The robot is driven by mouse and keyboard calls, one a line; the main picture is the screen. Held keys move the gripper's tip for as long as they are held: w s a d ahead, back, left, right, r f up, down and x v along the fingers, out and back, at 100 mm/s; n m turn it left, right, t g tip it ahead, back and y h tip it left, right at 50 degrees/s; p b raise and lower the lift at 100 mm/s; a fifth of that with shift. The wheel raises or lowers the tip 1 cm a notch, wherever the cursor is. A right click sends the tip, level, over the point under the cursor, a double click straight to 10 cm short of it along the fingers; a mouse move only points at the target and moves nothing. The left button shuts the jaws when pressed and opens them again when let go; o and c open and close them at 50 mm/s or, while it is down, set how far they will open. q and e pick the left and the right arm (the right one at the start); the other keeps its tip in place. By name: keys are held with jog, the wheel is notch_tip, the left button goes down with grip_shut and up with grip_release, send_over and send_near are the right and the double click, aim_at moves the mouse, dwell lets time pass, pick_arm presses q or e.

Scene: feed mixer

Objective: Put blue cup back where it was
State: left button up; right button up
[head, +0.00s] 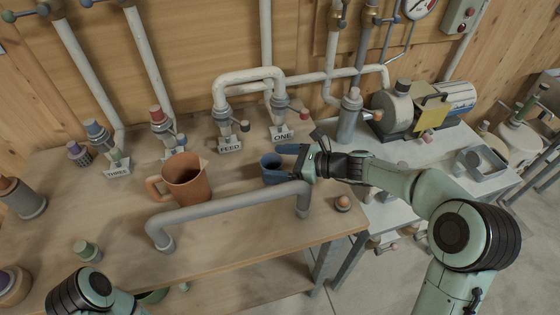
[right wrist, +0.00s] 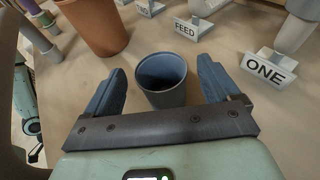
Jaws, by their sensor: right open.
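The blue cup (head: 270,169) stands upright on the wooden bench, right of the brown jug and in front of the FEED and ONE signs. It also shows in the right wrist view (right wrist: 163,80), upright and empty inside. My right gripper (head: 296,160) is open at the cup; in the right wrist view its two blue fingers (right wrist: 165,92) lie on either side of the cup, with gaps showing. My left arm shows at the bottom left of the head view, but its gripper is out of the picture.
The brown jug (head: 187,179) stands left of the cup. A grey pipe rail (head: 230,207) runs across the bench in front of both. Valves and signs, FEED (head: 230,146) and ONE (head: 281,136), stand behind. A small round knob (head: 343,203) sits near the bench's right edge.

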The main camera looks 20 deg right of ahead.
jog(key=v, duration=1.2)
jog(key=shift+r, duration=0.15)
